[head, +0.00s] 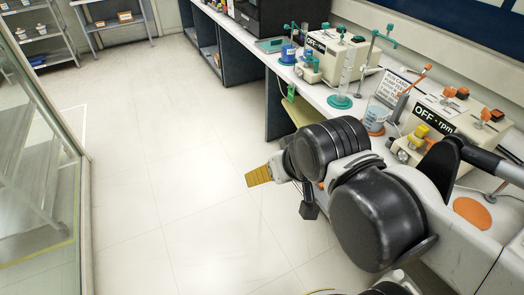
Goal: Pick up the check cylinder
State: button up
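A tall clear cylinder (346,72) stands upright on a round teal base on the bench, in front of the left beige machine. It looks like a measuring cylinder; I cannot read any label naming it the check cylinder. My gripper (259,176) is left of the bench, over the floor, with a yellow ribbed finger pad pointing left. It is apart from the cylinder, which stands further back and to the right. Only one pad shows clearly; my arm hides the rest of the gripper.
A clear vessel with blue and orange parts (375,120) and a sign (392,88) stand near the cylinder. Two beige machines (334,54) (448,117) line the bench (311,90). A glass panel (38,170) is at left. The floor (160,170) between is clear.

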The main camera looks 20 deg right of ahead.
aim_at(340, 99)
jog(key=i+z, duration=0.35)
jog(key=i+j+z, duration=0.1)
jog(key=i+z, duration=0.3)
jog(key=i, duration=0.15)
jog(key=i+j+z, duration=0.35)
jog(key=i+l, duration=0.1)
